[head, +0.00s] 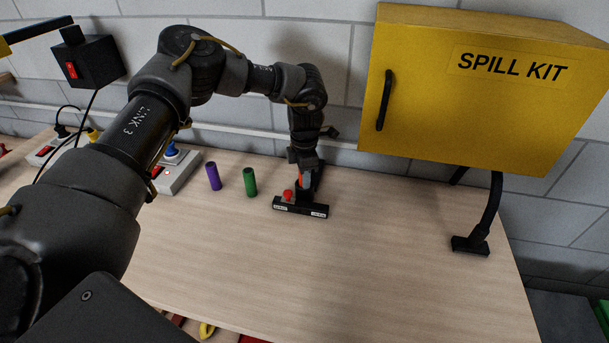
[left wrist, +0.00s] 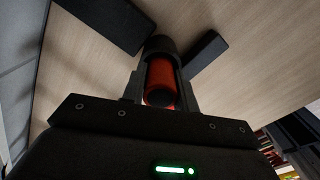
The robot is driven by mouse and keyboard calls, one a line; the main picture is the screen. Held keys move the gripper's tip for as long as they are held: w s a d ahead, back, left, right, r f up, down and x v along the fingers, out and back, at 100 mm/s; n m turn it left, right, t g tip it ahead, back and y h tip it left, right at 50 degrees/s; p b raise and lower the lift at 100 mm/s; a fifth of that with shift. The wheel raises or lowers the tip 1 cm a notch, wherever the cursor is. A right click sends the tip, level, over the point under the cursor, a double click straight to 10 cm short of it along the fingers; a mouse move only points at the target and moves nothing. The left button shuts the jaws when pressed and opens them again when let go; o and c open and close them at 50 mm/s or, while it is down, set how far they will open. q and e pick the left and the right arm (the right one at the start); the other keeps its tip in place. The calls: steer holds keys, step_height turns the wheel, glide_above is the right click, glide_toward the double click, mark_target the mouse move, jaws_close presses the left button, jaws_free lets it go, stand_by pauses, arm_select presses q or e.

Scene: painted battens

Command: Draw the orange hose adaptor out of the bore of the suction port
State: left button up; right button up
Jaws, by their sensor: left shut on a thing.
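The orange hose adaptor (left wrist: 160,80) shows in the left wrist view between the two fingers of my left gripper (left wrist: 161,88), which is shut on it. Its far end meets the dark round mouth of the suction port (left wrist: 158,45); how deep it sits in the bore is hidden. In the head view my left gripper (head: 303,172) points down over the suction port's black base (head: 300,207), at the middle of the bench. The fingers mostly hide the adaptor there. My right gripper is not in view.
A yellow spill kit cabinet (head: 480,95) hangs at right, above a black bent stand (head: 472,243). The bench front (head: 380,270) is clear.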

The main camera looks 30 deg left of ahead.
arm_select(q)
steer(key=shift+r+p, duration=2.3)
steer(key=shift+r, duration=0.65)
step_height(320, 180, up, 3)
steer(key=p, duration=0.3)
steer(key=shift+d+f, duration=0.1)
